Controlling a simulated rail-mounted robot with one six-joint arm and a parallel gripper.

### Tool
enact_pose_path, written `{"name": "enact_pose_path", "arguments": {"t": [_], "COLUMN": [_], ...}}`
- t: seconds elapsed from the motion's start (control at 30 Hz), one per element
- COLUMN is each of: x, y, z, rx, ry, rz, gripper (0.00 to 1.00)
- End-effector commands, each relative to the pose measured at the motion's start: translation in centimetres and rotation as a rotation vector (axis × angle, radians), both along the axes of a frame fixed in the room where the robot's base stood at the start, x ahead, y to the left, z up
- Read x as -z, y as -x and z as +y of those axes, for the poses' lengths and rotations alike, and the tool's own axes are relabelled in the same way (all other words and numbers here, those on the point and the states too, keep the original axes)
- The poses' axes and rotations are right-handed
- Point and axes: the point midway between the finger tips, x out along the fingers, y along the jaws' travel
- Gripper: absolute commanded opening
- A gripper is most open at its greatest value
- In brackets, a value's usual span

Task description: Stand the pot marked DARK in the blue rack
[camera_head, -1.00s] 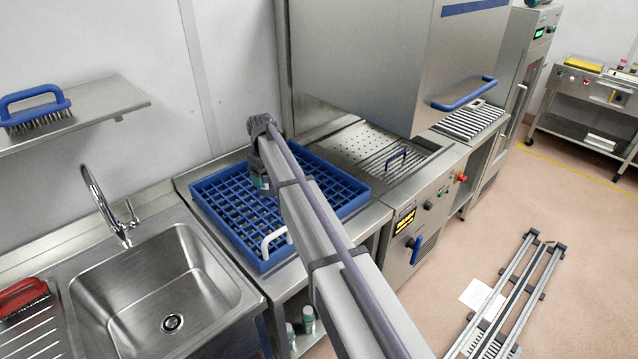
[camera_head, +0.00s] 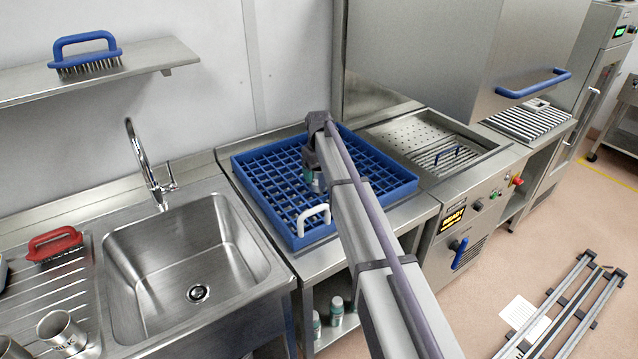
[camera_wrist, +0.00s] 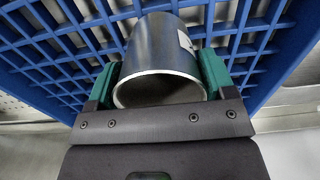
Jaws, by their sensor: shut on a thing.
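My gripper (camera_wrist: 160,72) is shut on a grey metal pot (camera_wrist: 155,60), with a green-padded jaw on each side. Part of a white label shows on the pot's right side, but I cannot read it. The blue rack (camera_wrist: 265,95) with its square grid lies behind the pot in the wrist view. In the head view the blue rack (camera_head: 398,189) sits on the steel counter, and my gripper (camera_head: 316,181) is over its middle, mostly hidden by my arm. I cannot tell whether the pot touches the grid.
A white handle (camera_head: 313,214) stands at the rack's front edge. A steel sink (camera_head: 185,260) is on the left, with metal pots (camera_head: 62,331) and a red brush (camera_head: 55,243) on its drainer. A steel machine (camera_head: 465,60) with a blue handle stands to the right. Green-and-white bottles (camera_head: 336,309) are below.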

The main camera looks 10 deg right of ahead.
Motion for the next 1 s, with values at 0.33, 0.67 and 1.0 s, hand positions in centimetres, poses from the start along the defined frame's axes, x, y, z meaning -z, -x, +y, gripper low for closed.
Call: {"name": "enact_pose_path", "arguments": {"t": [0.33,0.67,1.0], "x": [1.4,1.5,0.4], "y": [0.0,0.0,0.0], "z": [0.0,0.0,0.0], "rx": [0.0,0.0,0.0], "ry": [0.0,0.0,0.0], "rz": [0.0,0.0,0.0], "gripper": [0.44,1.0,1.0]}}
